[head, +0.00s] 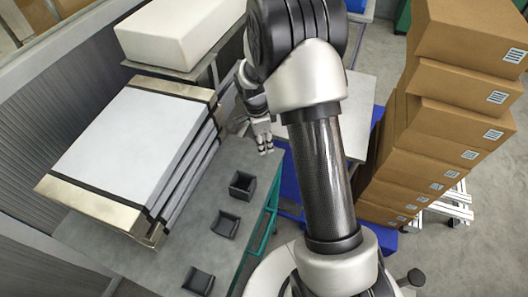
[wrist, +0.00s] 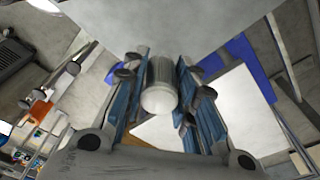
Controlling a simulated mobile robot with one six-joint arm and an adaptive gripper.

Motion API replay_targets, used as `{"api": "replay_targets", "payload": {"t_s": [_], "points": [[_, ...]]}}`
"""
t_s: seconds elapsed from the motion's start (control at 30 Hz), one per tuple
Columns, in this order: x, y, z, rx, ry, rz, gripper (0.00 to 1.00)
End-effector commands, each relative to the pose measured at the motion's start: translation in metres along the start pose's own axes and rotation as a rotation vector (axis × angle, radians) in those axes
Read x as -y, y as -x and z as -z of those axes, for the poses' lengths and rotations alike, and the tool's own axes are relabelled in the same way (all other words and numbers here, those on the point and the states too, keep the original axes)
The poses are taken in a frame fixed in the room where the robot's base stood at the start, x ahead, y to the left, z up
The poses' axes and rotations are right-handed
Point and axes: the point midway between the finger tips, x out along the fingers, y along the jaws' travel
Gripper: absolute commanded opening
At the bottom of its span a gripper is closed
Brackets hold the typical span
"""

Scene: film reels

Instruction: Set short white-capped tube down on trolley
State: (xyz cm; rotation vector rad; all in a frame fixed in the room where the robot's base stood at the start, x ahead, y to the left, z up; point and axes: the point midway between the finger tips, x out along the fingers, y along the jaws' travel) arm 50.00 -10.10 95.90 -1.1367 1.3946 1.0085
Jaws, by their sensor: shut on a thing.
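The short tube (wrist: 160,88) shows its pale, white round end toward the camera in the wrist view. My gripper (wrist: 160,100) is shut on it, with blue-lined fingers on both sides. In the head view my gripper (head: 262,135) is over the far right edge of the grey table; the tube cannot be made out there. A light grey flat top with blue parts below it, seemingly the trolley (head: 358,112), stands right of my gripper, partly hidden by my arm. No contact between tube and trolley can be seen.
Three black holders (head: 225,224) stand in a row on the grey table (head: 150,262). A large white-topped slab stack (head: 130,135) lies on its left. A white block (head: 185,28) sits behind. Tall stacked cardboard boxes (head: 440,130) stand at right, close to the trolley.

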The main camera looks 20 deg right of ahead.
Motion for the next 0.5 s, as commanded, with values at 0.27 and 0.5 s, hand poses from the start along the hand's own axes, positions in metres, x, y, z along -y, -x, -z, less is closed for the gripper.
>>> {"api": "replay_targets", "payload": {"t_s": [0.27, 0.5], "points": [[-0.001, -0.029, -0.003, 0.0, 0.0, -0.002, 0.02], [0.0, -0.045, -0.005, 0.0, 0.001, 0.001, 0.02]]}}
